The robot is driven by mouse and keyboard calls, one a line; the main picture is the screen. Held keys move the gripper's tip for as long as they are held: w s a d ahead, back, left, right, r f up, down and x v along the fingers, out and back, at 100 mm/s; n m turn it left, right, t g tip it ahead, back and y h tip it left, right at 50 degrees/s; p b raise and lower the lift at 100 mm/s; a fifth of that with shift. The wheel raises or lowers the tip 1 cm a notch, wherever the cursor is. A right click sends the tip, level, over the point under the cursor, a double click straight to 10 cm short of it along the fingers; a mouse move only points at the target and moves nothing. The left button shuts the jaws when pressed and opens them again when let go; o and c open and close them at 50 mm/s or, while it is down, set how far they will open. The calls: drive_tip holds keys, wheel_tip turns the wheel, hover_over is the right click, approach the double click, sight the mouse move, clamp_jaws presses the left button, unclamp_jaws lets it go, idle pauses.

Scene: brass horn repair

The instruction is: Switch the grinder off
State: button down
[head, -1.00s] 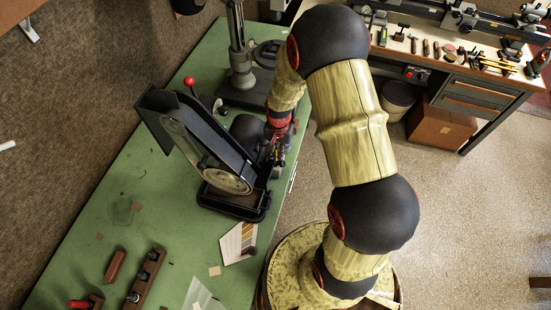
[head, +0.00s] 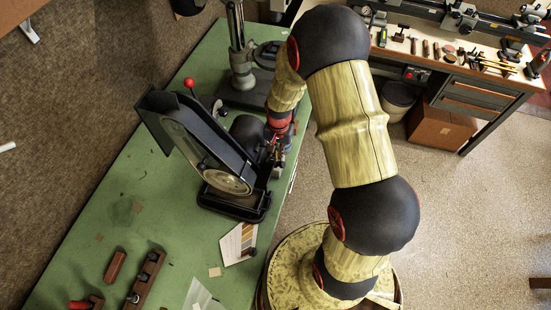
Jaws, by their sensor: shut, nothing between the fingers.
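The grinder (head: 205,155) is a dark belt machine with a pale wheel at its lower end and a red-knobbed lever at its top. It stands on the green bench (head: 75,235). My gripper (head: 272,160) is shut and empty at the grinder's right side, close to its motor housing. I cannot tell whether the fingertips touch the grinder. The switch is not visible; the arm and the machine body hide that side.
A drill-press-like stand (head: 243,75) is behind the grinder on the bench. Another workbench (head: 455,50) with tools, a bin (head: 398,100) and a brown box (head: 440,128) are at the right.

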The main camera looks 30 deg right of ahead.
drive_tip(key=shift+r+p, duration=1.6)
drive_tip(key=shift+r, duration=1.35)
drive_tip(key=s+a+r+n+t, duration=0.1)
drive_tip(key=s+a+r+n, duration=0.15)
drive_tip(key=r, duration=0.85)
drive_tip(key=s+a+r+n+t, duration=0.1)
drive_tip(key=a+r+n+t, duration=0.15)
drive_tip(key=r, duration=0.95)
drive_tip(key=s+a+r+n+t, duration=0.1)
drive_tip(key=s+a+r+n, duration=0.1)
drive_tip(key=s+r, duration=0.5)
drive_tip(key=s+a+r+n+t, duration=0.1)
drive_tip(key=s+a+r+n, duration=0.15)
drive_tip(key=s+r, duration=0.45)
wheel_tip(320, 180, down, 23)
drive_tip(key=s+b, duration=0.1)
drive_tip(key=b, duration=2)
drive_tip(key=shift+a+r, duration=0.15)
